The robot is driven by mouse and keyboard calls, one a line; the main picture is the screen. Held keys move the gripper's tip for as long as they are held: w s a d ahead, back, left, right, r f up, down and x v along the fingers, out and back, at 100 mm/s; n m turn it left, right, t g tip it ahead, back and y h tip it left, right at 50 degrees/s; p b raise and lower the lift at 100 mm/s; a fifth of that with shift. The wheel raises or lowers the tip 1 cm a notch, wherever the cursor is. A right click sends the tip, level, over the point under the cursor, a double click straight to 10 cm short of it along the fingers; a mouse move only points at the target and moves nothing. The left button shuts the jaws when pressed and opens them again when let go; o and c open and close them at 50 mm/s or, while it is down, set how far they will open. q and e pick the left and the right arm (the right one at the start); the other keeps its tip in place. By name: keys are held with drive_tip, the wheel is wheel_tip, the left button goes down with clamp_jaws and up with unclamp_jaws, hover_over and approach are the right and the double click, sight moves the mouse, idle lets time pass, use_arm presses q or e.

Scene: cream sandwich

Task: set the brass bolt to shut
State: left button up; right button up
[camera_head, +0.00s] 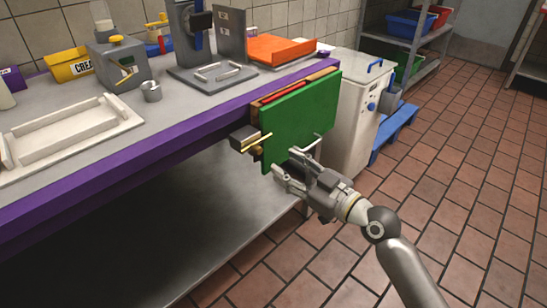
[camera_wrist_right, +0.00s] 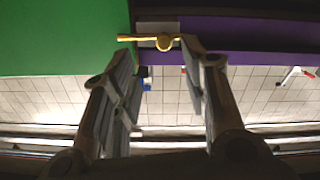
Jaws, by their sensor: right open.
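The brass bolt (camera_head: 255,143) is a thin bar on a grey block at the left edge of a green panel (camera_head: 302,118), at the purple-edged counter's front. In the wrist view the bolt (camera_wrist_right: 138,38) runs crosswise with a round knob, just beyond my fingertips. My right gripper (camera_head: 287,168) is open and empty, below and right of the bolt in the head view. In the wrist view its two fingers (camera_wrist_right: 164,58) stand apart, with the knob in line with the gap. I cannot tell whether a fingertip touches the bolt. My left gripper is not in view.
The counter (camera_head: 110,183) carries a white tray (camera_head: 70,135), a metal cup (camera_head: 151,92), a press (camera_head: 210,70) and an orange tray (camera_head: 280,48). A white bin (camera_head: 350,110) stands behind the green panel. A lower grey shelf lies under the counter. The tiled floor at right is open.

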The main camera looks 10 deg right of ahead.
drive_tip(key=v, duration=0.3)
drive_tip(key=shift+s+d, duration=0.1)
drive_tip(key=shift+s, duration=0.05)
idle(0.3)
